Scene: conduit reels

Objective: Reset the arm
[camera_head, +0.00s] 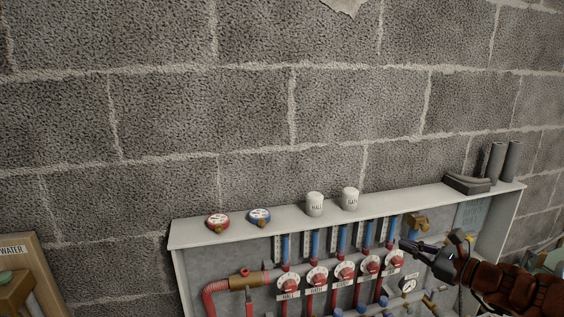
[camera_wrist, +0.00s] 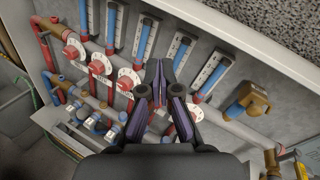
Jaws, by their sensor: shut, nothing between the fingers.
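My gripper (camera_head: 408,247) is in front of the right part of an open manifold cabinet (camera_head: 182,275) in the head view. In the wrist view my gripper (camera_wrist: 160,66) is shut with nothing held, and its fingers point at the cabinet's back panel. Behind the fingers is a row of red knobs with white dials, such as one red knob (camera_wrist: 97,68). Flow tubes with blue and red parts, such as one tube (camera_wrist: 146,40), stand above the knobs. The fingers hide part of one knob and its tube. I cannot tell whether the fingertips touch anything.
A pressure gauge (camera_head: 408,286) is near my gripper. A wooden board marked WATER (camera_head: 12,250) is at left. The block wall above is clear.

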